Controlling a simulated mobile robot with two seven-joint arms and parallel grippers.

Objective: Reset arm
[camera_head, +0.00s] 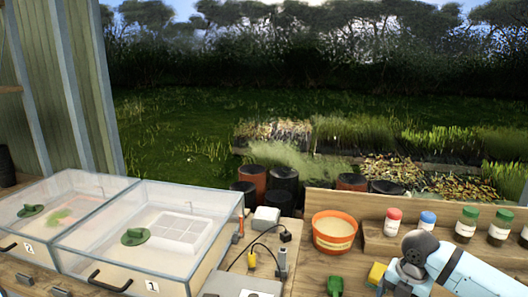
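A part of my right arm (462,275), light blue and grey with a round dark grey joint, shows at the lower right in the head view. It bends over the right end of the wooden bench and runs down out of the bottom edge. My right gripper does not show. No part of my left arm or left gripper shows.
Two clear tanks, labelled 2 (28,248) and 1 (152,287), fill the bench's left side. Several capped bottles (466,232) stand on a raised ledge (372,232).

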